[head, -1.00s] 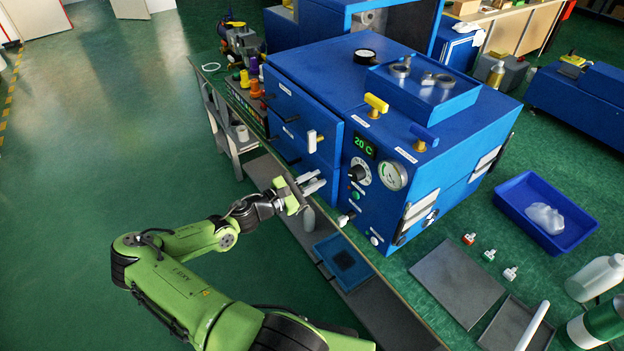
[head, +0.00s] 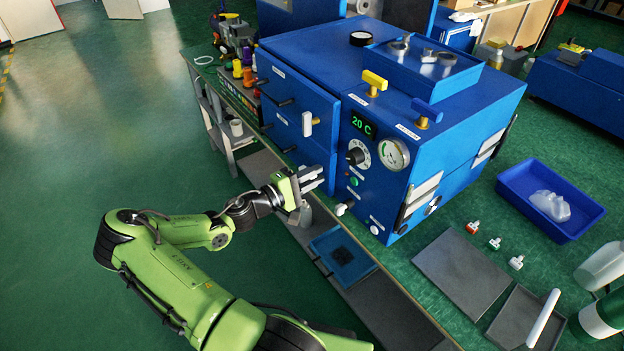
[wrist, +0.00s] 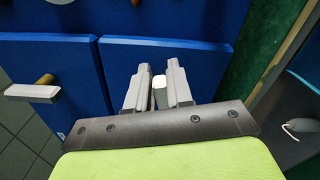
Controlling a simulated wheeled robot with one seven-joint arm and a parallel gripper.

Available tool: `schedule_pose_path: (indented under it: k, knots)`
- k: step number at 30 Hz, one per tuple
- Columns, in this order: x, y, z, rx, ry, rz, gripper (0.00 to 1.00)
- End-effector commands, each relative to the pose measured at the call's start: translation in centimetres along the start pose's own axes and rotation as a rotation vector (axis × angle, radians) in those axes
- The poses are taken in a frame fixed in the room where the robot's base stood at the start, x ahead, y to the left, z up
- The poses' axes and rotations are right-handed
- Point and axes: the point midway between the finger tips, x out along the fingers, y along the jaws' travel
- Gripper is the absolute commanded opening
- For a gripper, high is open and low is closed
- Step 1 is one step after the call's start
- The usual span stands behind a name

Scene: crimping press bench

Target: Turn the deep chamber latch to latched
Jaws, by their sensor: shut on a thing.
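My gripper (head: 312,178) is at the front of the blue press cabinet, at its lower door (head: 315,158). In the wrist view its two grey fingers (wrist: 158,88) are closed on the white latch lever (wrist: 159,92). The lever shows only as a narrow strip between them, so its exact angle is hard to tell. A second white latch lever (head: 307,123) stands upright on the upper door, above my gripper. It also shows in the wrist view (wrist: 33,92), on a brass shaft. The door labels are too small to read.
Dials, a 20 C display (head: 362,124) and knobs are on the panel right of the doors. Black handles (head: 283,102) stick out at the doors' left side. A blue bin (head: 550,205) and grey trays (head: 465,270) are at right. The floor at left is clear.

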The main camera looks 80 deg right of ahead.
Motion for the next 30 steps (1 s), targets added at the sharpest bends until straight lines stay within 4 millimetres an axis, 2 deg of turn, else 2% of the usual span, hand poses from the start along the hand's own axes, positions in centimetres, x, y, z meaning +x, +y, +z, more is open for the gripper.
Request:
schedule_pose_path:
  k: [12,30]
  knots:
    - [0.00,-0.81,-0.07,0.227,-0.002,-0.001,0.00]
    - [-0.01,-0.81,-0.08,0.272,-0.001,-0.002,0.00]
